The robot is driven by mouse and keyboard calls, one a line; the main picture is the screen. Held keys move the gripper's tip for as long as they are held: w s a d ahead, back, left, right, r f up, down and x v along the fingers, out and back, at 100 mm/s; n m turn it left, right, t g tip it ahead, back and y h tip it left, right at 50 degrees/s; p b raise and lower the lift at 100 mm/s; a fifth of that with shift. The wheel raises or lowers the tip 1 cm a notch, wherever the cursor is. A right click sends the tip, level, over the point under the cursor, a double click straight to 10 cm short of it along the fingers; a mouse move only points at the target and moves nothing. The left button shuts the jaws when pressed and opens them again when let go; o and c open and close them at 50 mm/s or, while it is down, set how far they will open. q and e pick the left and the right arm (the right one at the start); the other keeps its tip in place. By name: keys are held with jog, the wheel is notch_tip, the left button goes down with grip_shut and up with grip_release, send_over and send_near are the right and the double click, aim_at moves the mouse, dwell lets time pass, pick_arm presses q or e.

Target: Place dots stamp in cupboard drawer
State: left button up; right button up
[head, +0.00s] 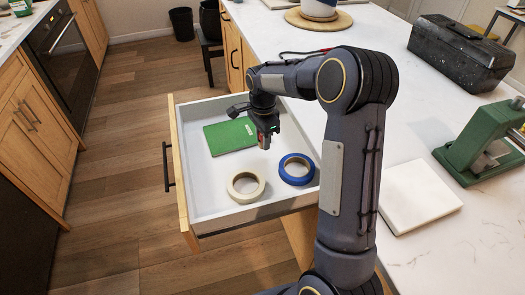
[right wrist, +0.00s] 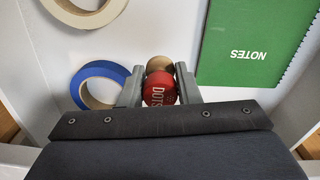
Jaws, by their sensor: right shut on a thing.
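The dots stamp (right wrist: 160,90) has a red top lettered "DOTS" and a wooden-coloured part. My right gripper (head: 266,128) is shut on it and holds it over the inside of the open drawer. In the right wrist view the stamp sits between the two fingers of the gripper (right wrist: 159,88). In the head view the stamp (head: 264,141) shows small under the fingers. The white-lined drawer (head: 205,200) is pulled out from the cupboard, with a wooden front and black handle at its left. I cannot tell whether the stamp touches the drawer floor. My left gripper is not in view.
In the drawer lie a green notebook (head: 230,136), a cream tape roll (head: 245,185) and a blue tape roll (head: 296,169). The white counter (head: 440,235) at right holds a white slab (head: 415,197), a green device (head: 480,140) and a black toolbox (head: 460,50).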

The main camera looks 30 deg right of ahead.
aim_at(263, 158)
notch_tip(263, 158, down, 5)
jog(key=shift+f, duration=0.1)
dwell(0.3)
jog(key=o, duration=0.9)
jog(key=shift+o, duration=0.2)
